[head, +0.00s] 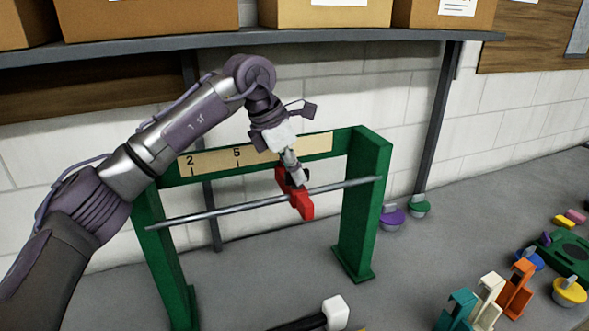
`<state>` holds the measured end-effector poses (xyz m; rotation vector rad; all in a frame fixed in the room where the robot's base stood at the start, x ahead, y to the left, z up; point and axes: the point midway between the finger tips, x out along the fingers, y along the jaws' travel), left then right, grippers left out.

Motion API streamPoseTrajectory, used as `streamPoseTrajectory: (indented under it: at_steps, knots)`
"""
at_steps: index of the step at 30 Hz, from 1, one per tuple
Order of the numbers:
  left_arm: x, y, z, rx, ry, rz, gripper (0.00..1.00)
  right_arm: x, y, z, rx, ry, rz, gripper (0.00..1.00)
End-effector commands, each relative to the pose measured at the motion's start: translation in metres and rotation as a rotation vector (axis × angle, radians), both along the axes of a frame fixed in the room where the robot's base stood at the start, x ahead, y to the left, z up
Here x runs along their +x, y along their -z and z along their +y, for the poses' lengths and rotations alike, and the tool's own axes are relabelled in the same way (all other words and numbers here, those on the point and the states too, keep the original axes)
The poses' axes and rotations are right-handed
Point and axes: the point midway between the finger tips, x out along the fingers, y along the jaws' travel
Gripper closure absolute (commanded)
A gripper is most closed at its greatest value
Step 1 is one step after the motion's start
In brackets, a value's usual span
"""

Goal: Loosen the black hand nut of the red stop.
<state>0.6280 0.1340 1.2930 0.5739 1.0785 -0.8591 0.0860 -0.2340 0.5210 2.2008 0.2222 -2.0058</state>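The red stop (302,205) sits on the grey rod (230,208) of the green frame (368,200), right of the middle. A scale board (215,161) with the numbers 2 and 5 runs behind the rod. My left gripper (296,179) reaches down from above to the top of the red stop. A small dark part, perhaps the black hand nut, shows at its fingertips, mostly hidden by them. The fingers look close together, but I cannot tell whether they are closed on the nut.
Teal, cream and orange pieces (488,300) stand at the lower right, near a yellow knob (569,291) and a green plate (570,250). Purple (392,218) and green knobs lie by the wall. A shelf with boxes (150,18) hangs above.

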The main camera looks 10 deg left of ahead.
Motion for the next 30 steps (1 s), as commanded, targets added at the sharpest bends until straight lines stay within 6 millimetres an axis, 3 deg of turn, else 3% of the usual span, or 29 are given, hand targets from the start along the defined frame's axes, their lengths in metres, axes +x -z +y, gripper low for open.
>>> streamPoseTrajectory:
  at_steps: [3,17,30]
  knots:
    - [0.0,0.0,0.0,0.0,0.0,0.0,1.0,0.0,0.0,0.002,0.002,0.001,0.0,0.6]
    - [0.0,0.001,0.0,0.0,-0.058,-0.002,1.0,0.0,0.008,0.002,0.002,0.001,0.001,0.6]
    - [-0.001,0.003,-0.001,0.0,-0.403,-0.005,1.0,0.0,0.043,-0.002,-0.002,-0.001,0.002,0.6]
